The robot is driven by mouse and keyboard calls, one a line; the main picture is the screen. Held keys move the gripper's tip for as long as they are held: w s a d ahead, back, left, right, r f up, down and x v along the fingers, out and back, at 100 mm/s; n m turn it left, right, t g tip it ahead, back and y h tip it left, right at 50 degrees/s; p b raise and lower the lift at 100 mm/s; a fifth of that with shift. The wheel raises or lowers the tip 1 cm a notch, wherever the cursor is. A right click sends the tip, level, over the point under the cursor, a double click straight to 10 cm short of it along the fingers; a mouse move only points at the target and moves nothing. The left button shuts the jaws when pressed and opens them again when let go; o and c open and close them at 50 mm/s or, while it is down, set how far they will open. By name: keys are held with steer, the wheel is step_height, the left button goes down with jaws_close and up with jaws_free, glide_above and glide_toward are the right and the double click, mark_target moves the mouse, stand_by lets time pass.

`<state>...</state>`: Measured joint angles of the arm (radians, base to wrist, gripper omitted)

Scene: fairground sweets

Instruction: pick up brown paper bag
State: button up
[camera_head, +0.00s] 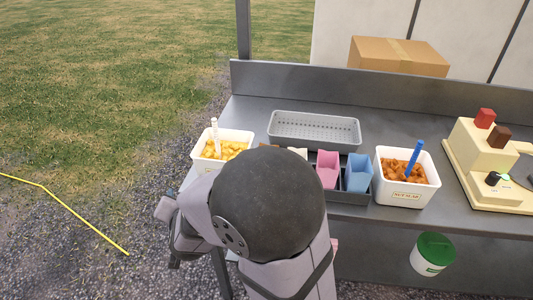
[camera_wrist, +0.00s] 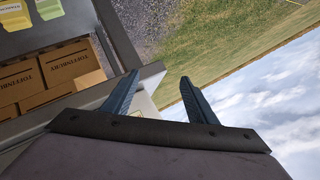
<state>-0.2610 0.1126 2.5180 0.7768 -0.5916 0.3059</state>
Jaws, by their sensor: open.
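I cannot make out a whole brown paper bag in either view. A dark grey holder (camera_head: 348,197) on the counter holds a pink bag (camera_head: 327,171) and a blue bag (camera_head: 358,174). A cream edge (camera_head: 298,152) and a small brown edge (camera_head: 272,147) show left of them. My arm hides the rest, so I cannot tell if the brown edge is the bag. My gripper (camera_wrist: 159,80) is open and empty in the wrist view, with its fingers apart near the counter's edge. In the head view my arm mostly hides it.
White tubs of yellow pieces (camera_head: 238,135) and brown pieces (camera_head: 420,165) flank the holder. A grey tray (camera_head: 312,132) lies behind it. A cream machine (camera_head: 485,160) stands right. Brown lettered boxes (camera_wrist: 38,75) sit below the counter in the wrist view.

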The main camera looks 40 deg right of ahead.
steer(key=s+d+r+m+h+p, duration=0.3)
steer(key=d+r+m+h+p, duration=0.2)
steer(key=d+r+h+p, duration=0.65)
steer(key=s+d+n+b, duration=0.1)
steer(key=s+d+n, duration=0.1)
steer(key=s+d, duration=0.35)
steer(key=f+n, duration=0.1)
steer(key=f, duration=0.1)
steer(key=d+f+n+b, duration=0.1)
steer(key=f, duration=0.1)
steer(key=f+n, duration=0.1)
steer(key=shift+d+f+n+t+b, duration=0.3)
steer(key=shift+f+n+t+b, duration=0.1)
steer(key=shift+f+y, duration=0.25)
steer(key=shift+p+x, duration=1.35)
steer(key=shift+x, duration=1.85)
steer(key=shift+w+d, duration=0.3)
steer(key=shift+d, duration=0.05)
steer(key=c, duration=1.1)
